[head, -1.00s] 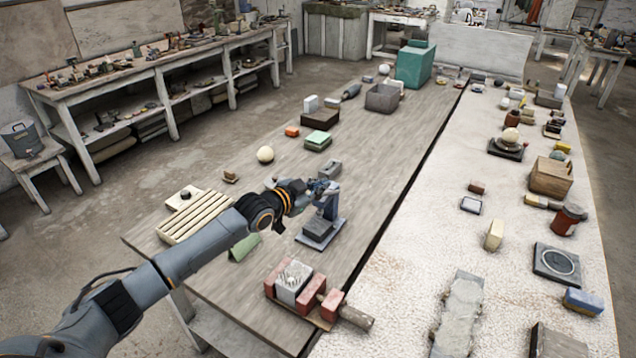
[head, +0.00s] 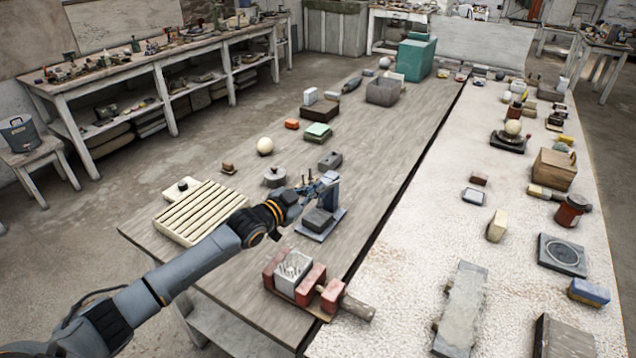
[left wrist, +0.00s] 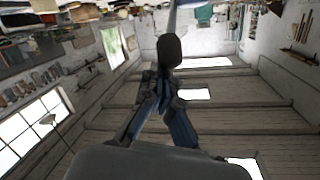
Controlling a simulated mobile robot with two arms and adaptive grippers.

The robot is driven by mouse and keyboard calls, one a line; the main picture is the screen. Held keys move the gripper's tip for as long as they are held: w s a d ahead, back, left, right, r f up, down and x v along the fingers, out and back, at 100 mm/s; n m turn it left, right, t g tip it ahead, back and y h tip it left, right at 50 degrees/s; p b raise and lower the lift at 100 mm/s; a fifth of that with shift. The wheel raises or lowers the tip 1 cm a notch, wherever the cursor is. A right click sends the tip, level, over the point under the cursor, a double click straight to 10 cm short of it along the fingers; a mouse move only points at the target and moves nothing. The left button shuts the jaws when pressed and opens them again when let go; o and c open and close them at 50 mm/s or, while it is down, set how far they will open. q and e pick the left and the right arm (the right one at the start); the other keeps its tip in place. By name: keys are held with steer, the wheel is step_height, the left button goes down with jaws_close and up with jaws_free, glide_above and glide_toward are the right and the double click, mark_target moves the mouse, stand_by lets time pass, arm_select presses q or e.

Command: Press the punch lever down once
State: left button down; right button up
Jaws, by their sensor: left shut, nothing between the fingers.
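The punch (head: 318,221) is a blue-grey press with a flat base and an upright column, on the wooden table. My left gripper (head: 316,188) is shut and empty, close beside the upper part of the punch. In the left wrist view, the shut fingertips (left wrist: 167,78) are just below a dark rounded knob (left wrist: 170,50) on a pale blue bar, apparently the punch lever. I cannot tell whether they touch it. In the head view the gripper partly hides the lever, so its angle is unclear. My right gripper is not in view.
A red-ended block fixture (head: 296,277) stands in front of the punch. A slatted cream rack (head: 202,212) lies left, a round grey lidded piece (head: 275,177) and a grey block (head: 330,161) behind. A pale stone-topped table (head: 400,275) adjoins on the right.

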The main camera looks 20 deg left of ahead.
arm_select(q)
step_height(320, 180, down, 6)
steer(key=s+b, duration=0.1)
steer(key=b, duration=0.1)
steer(key=shift+s+a, duration=0.2)
steer(key=shift+s, duration=0.2)
steer(key=shift+r, duration=0.1)
